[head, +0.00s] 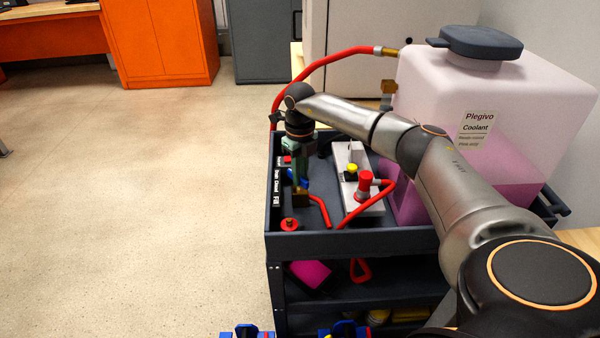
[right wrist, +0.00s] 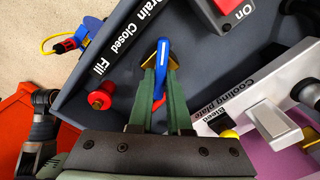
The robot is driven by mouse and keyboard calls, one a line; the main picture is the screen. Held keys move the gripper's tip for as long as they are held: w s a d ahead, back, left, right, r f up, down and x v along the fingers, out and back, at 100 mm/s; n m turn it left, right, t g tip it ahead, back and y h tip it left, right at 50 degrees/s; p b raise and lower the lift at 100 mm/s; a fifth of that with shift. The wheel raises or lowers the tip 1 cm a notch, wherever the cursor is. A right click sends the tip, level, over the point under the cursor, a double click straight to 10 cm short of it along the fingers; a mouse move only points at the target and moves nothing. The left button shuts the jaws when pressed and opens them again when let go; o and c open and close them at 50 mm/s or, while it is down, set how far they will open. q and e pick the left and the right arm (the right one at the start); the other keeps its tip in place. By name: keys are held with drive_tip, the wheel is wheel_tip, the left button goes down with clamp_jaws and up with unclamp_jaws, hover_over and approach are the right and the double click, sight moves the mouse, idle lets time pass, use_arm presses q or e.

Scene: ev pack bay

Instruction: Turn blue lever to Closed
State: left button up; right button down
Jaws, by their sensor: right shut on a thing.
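The blue lever (right wrist: 161,68) stands between the green fingers of my right gripper (right wrist: 160,62), which are shut on it. A yellow-brass valve part (right wrist: 150,48) shows by the fingertips. In the head view my right gripper (head: 299,180) reaches down into the cart's left side, covering most of the lever, with the brass valve body (head: 300,198) just below. A black label strip (right wrist: 109,46) reading "Drain", "Closed" and "Fill" runs diagonally left of the lever. I cannot tell which word the lever points at. My left gripper is not in view.
The dark cart (head: 350,243) carries a large tank of pink coolant (head: 500,130) at right. A grey cooling plate (right wrist: 245,100) and a red "On" switch box (right wrist: 225,15) flank the gripper. A red hose (head: 325,60) arches behind. Open floor lies left.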

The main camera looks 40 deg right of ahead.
drive_tip(key=n+p, duration=0.1)
drive_tip(key=n, duration=0.2)
drive_tip(key=shift+r, duration=0.15)
drive_tip(key=n+p, duration=0.1)
drive_tip(key=n, duration=0.3)
drive_tip(key=shift+w+n+p, duration=0.1)
drive_tip(key=shift+n+p, duration=0.2)
drive_tip(key=shift+n, duration=1.2)
drive_tip(key=c, duration=0.9)
unclamp_jaws()
drive_tip(key=shift+o, duration=0.2)
wheel_tip(320, 180, up, 12)
drive_tip(key=p, duration=0.1)
drive_tip(key=shift+r, duration=0.15)
